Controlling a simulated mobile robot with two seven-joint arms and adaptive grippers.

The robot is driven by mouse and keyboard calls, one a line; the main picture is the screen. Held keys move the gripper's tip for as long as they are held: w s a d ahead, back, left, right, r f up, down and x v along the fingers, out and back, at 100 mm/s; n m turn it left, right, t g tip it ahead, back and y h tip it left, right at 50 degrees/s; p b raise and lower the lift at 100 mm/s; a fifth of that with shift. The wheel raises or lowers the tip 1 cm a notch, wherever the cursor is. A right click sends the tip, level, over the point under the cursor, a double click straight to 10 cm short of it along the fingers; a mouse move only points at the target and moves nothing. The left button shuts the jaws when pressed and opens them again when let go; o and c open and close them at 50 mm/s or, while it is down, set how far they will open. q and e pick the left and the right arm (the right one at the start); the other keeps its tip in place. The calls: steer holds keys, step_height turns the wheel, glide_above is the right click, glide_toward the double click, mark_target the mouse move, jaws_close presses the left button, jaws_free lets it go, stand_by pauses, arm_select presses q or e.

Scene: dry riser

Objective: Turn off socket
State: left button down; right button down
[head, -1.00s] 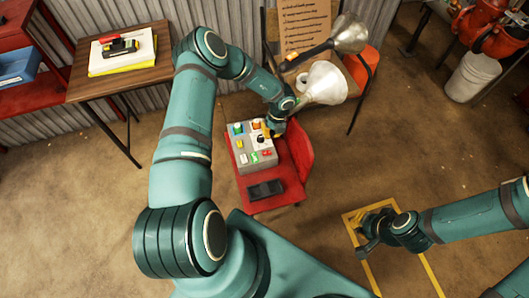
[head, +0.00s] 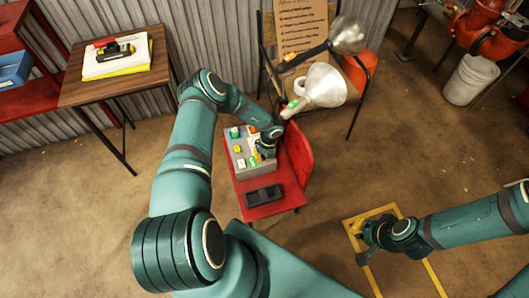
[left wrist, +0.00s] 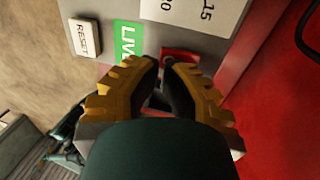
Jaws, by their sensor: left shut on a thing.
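A grey panel box (head: 238,160) with several coloured buttons and labels lies on a red chair. My left gripper (head: 266,152) is at the right part of this box. In the left wrist view, my left gripper (left wrist: 168,64) is shut on a small red part (left wrist: 182,53) at the box's edge, mostly hidden between the yellow-backed fingers. Beside it are a green LIVE label (left wrist: 128,38) and a white RESET button (left wrist: 85,38). I cannot tell the switch's position. My right gripper (head: 362,240) is over the yellow floor frame, away from the box; its jaws are unclear.
A black tray-like object (head: 264,195) lies on the red chair seat (head: 276,208), below the box. The chair back (head: 300,152) rises to the right. A lamp (head: 325,86) stands close behind. A wooden table (head: 130,80) is at left, a white bucket (head: 470,80) at far right.

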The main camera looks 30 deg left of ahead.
arm_select(q)
steer(key=shift+f, duration=0.25)
